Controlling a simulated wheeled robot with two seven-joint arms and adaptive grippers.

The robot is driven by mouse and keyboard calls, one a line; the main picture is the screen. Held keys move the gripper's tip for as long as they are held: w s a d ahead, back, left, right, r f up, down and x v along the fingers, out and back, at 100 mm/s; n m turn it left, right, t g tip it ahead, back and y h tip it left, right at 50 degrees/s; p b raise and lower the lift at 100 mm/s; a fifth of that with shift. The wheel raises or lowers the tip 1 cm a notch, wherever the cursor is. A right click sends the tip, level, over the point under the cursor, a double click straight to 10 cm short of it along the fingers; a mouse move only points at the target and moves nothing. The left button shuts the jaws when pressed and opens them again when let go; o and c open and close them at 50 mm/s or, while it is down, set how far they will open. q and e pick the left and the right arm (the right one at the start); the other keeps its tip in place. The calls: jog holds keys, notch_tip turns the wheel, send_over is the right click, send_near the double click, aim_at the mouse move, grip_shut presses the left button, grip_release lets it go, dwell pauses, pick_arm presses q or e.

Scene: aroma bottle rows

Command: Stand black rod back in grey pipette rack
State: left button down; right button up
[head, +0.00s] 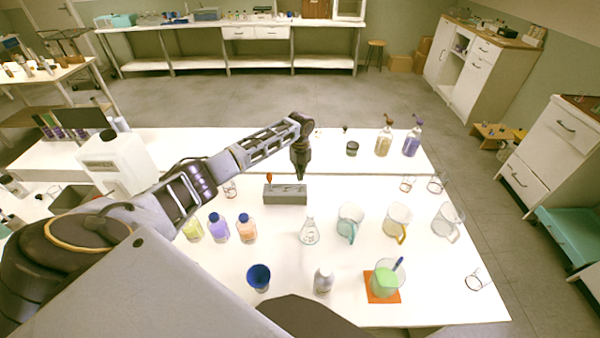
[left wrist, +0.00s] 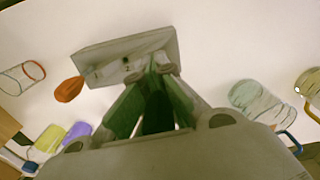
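The grey pipette rack (head: 285,196) stands on the white table and also shows in the left wrist view (left wrist: 110,55), with small holes in its top. An object with a red-orange bulb (head: 269,177) is at its left end; the bulb also shows in the left wrist view (left wrist: 69,90). My left gripper (head: 301,176) points down at the rack's right end. In the left wrist view its fingertips (left wrist: 160,72) converge on a narrow dark strip, seemingly the black rod, mostly hidden by the fingers. I cannot tell whether it is in a hole. My right gripper is out of view.
A flask (head: 309,233) and several beakers (head: 350,222) stand in front and to the right. A green-filled beaker (head: 385,280) stands on an orange mat. Pump bottles (head: 384,142) are behind right.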

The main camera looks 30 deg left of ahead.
aim_at(300, 187)
pick_arm(q)
jog(key=shift+f, duration=0.3)
dwell(0.7)
jog(key=shift+f+b, duration=0.3)
jog(key=shift+f, duration=0.45)
jog(key=shift+f+b, duration=0.95)
jog(key=shift+f, duration=0.9)
dwell(1.0)
jog(key=c, duration=1.6)
grip_release()
jog(key=shift+o, duration=0.2)
jog(key=shift+r, duration=0.2)
jog(key=shift+r+p, duration=2.2)
jog(key=shift+r, duration=0.15)
jog(key=shift+r, duration=0.1)
